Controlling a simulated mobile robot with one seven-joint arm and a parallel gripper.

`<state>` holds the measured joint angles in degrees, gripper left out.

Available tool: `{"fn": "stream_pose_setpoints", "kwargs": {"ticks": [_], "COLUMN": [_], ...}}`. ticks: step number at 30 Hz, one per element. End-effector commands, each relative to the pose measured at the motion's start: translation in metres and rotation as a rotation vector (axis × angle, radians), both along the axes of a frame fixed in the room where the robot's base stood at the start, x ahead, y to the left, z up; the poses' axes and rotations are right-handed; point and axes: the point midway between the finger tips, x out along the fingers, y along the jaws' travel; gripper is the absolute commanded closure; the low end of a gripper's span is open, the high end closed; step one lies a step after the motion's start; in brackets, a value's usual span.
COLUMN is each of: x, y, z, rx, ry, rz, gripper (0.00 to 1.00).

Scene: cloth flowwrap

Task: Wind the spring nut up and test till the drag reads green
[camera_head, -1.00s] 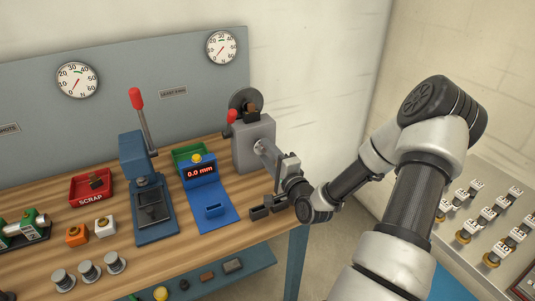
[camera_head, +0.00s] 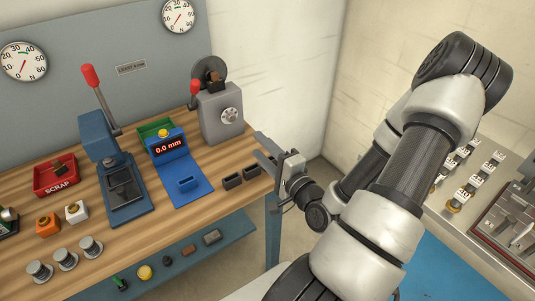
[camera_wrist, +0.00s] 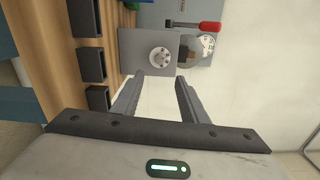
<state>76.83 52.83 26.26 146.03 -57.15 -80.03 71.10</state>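A grey block machine (camera_head: 221,113) stands at the right end of the bench, with a dark disc (camera_head: 208,71) and a red-handled lever (camera_head: 194,88). A round pale knob with dark holes (camera_head: 229,115), which may be the spring nut, is on its right face; it also shows in the wrist view (camera_wrist: 160,57). My gripper (camera_head: 264,154) is apart from the knob, to its lower right. In the wrist view my gripper (camera_wrist: 158,88) is open and empty, its fingers below the knob.
A blue device reading 0.0 mm (camera_head: 168,146), a blue lever press (camera_head: 124,190) and a red SCRAP tray (camera_head: 56,175) stand on the bench (camera_head: 160,225). Small dark blocks (camera_head: 232,181) line its right edge. A metal table (camera_head: 480,188) with labelled parts is at right.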

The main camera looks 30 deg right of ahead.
Motion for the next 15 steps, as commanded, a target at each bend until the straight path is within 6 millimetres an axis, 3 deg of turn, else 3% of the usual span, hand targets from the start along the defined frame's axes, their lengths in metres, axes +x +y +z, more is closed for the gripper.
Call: {"fn": "stream_pose_setpoints", "kwargs": {"ticks": [6,15], "x": [-0.024,-0.028], "y": [-0.001,-0.001], "z": [0.002,0.000], "rx": [0.002,0.000], "ry": [0.002,0.000], "rz": [-0.001,0.001], "gripper": [0.60,0.60]}}
